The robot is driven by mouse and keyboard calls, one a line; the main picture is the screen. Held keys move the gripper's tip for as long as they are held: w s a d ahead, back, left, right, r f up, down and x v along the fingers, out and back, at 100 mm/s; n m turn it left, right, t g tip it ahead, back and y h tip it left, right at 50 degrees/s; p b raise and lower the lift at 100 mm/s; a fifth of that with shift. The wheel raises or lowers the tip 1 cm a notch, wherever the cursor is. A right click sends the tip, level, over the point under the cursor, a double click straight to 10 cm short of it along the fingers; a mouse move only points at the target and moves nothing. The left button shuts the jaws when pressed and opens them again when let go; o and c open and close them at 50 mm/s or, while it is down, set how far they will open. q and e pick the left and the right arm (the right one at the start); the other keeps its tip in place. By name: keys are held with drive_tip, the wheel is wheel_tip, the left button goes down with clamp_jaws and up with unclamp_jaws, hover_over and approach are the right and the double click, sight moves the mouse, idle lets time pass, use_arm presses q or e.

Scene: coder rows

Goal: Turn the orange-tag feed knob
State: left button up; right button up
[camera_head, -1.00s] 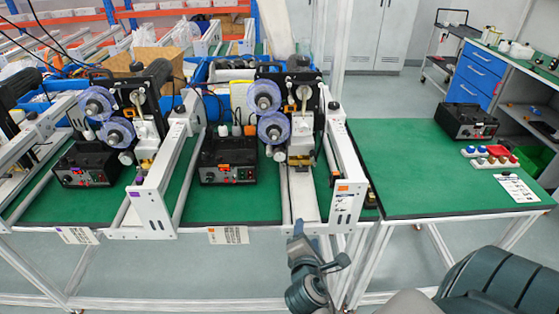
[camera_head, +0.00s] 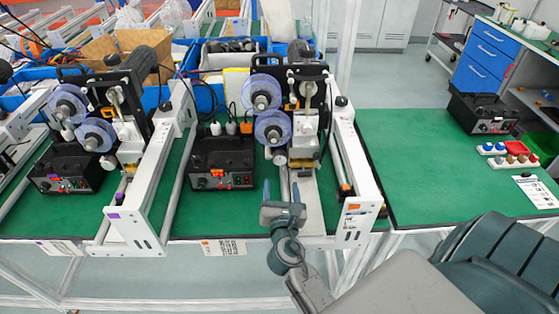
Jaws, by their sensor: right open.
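A black control box (camera_head: 222,158) with a small orange tag (camera_head: 218,172) on its front stands on the green table, left of the orange-tagged coder machine. A small knob (camera_head: 202,183) shows low on the box's front panel, with other controls beside it; the details are too small to tell apart. My right gripper (camera_head: 281,188) is open and empty, its two blue fingers pointing away from me at the front of the orange-tagged machine. It is to the right of the box and apart from the knob. My left gripper is not in view.
The machine's white rail frame (camera_head: 357,185) stands right of my gripper. A purple-tagged frame (camera_head: 135,215) and another black box (camera_head: 67,170) stand at left. The green table at right (camera_head: 420,170) is mostly clear, with a black box (camera_head: 482,112) and coloured buttons (camera_head: 515,158).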

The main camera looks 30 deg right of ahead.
sight(280, 162)
drive_tip(key=x, duration=0.1)
drive_tip(key=p+x, duration=0.1)
drive_tip(key=x, duration=0.3)
drive_tip(key=shift+r, duration=0.25)
drive_tip(key=p+x, duration=0.1)
drive_tip(key=x, duration=0.2)
drive_tip(key=shift+w+d+f, duration=0.15)
drive_tip(key=shift+d, duration=0.05)
drive_tip(key=shift+w+d, duration=0.1)
drive_tip(key=shift+w, duration=0.1)
drive_tip(key=shift+c, duration=0.7)
drive_tip(key=c, duration=0.8)
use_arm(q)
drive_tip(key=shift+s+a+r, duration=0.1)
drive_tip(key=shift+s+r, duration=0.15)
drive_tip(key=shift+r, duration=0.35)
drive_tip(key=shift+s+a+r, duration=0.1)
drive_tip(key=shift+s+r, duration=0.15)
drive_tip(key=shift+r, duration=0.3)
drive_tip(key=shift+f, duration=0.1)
use_arm(e)
drive_tip(key=shift+f, duration=0.1)
